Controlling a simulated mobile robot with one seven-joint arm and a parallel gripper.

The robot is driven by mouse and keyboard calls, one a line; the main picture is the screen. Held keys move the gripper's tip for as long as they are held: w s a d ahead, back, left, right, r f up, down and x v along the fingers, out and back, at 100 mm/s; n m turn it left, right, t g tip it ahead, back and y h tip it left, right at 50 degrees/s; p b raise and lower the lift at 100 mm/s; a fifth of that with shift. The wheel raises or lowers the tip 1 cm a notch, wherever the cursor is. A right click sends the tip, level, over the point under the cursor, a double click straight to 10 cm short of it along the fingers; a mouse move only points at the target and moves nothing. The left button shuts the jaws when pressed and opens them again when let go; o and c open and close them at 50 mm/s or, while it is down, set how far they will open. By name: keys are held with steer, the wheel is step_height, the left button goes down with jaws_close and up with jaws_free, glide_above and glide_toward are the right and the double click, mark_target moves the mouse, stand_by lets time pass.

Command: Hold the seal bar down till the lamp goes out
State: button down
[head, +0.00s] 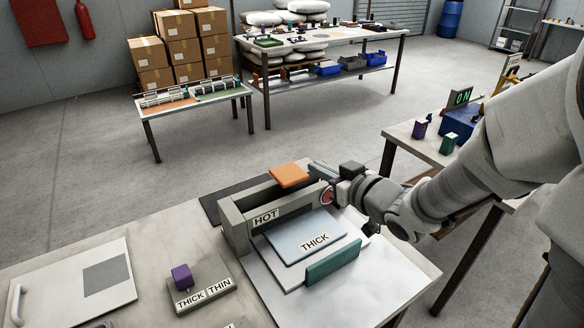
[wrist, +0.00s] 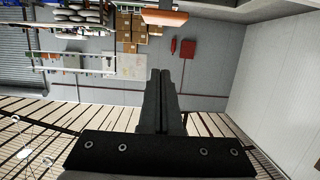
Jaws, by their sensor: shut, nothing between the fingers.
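The sealer (head: 236,230) is a grey frame labelled HOT on the workbench. An orange pad (head: 290,175) sits on top of its bar; it also shows at the top of the wrist view (wrist: 165,17). A pale blue bag (head: 305,240) labelled THICK lies flat in front of the bar. A red round lamp-like spot (head: 326,197) is at the bar's right end, partly hidden by my gripper; I cannot tell whether it is lit. My gripper (head: 313,167) is shut and empty, just right of the orange pad. Its closed fingers show in the wrist view (wrist: 160,75). I cannot tell whether they touch the pad.
A teal block (head: 332,262) stands at the bag's front right. A purple knob (head: 182,277) sits on the THICK side of a THICK/THIN plate (head: 213,293). A white board with a handle (head: 75,285) lies at left.

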steer(key=b, duration=0.2)
glide_above(295, 177)
step_height(295, 177, down, 3)
steer(key=shift+a+r, duration=0.15)
step_height(295, 177, down, 3)
steer(key=shift+r+b, duration=0.2)
steer(key=shift+b, duration=0.4)
steer(key=shift+f, duration=0.55)
